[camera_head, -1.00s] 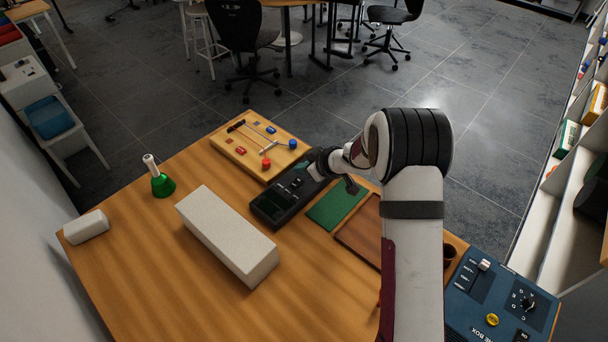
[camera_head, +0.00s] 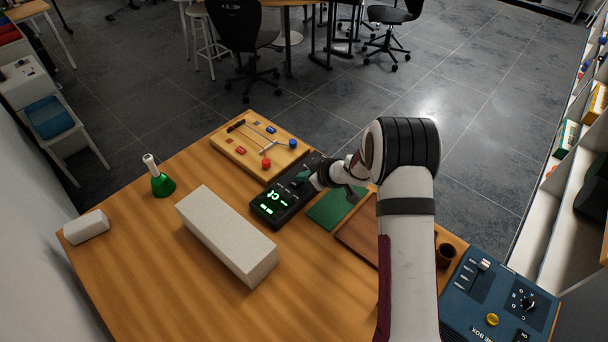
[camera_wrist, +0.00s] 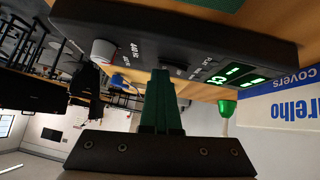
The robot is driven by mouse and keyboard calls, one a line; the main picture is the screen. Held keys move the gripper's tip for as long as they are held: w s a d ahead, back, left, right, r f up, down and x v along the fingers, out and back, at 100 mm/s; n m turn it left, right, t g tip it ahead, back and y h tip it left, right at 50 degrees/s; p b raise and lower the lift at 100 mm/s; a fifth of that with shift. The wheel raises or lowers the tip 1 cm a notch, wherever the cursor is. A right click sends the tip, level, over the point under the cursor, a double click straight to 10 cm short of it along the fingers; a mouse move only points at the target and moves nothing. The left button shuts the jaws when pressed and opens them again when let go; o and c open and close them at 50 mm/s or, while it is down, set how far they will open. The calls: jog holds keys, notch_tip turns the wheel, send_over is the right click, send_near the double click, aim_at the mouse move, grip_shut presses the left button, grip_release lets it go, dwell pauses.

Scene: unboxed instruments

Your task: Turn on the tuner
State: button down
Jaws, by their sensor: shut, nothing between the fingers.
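The tuner (camera_head: 277,206) is a black box on the wooden table, and its display (camera_head: 272,202) is lit with green characters. In the wrist view the tuner (camera_wrist: 200,58) spans the top, with its lit green display (camera_wrist: 232,80), a slide switch (camera_wrist: 176,70) and a round knob (camera_wrist: 104,50). My gripper (camera_head: 302,177) is at the tuner's far right end in the head view. In the wrist view its green fingers (camera_wrist: 162,76) are together and empty, with their tips at the switch area. Whether they touch the switch I cannot tell.
A long pale block (camera_head: 226,238) lies left of the tuner. A wooden board with tools (camera_head: 240,155) is behind it. A green mat (camera_head: 328,208) and brown tray (camera_head: 358,232) are to the right. A blue tone box (camera_head: 500,305) and a green flask (camera_head: 162,185) stand farther off.

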aim_at(305, 188)
jog(key=shift+s+a+r, duration=0.2)
jog(key=shift+s+a, duration=0.35)
jog(key=r, duration=0.2)
jog(key=d+r, duration=0.1)
jog(key=r, duration=0.2)
jog(key=d+v, duration=0.1)
jog(key=v, duration=0.7)
jog(key=shift+w+d+r, duration=0.15)
jog(key=shift+w+d, duration=0.05)
jog(key=shift+d, duration=0.05)
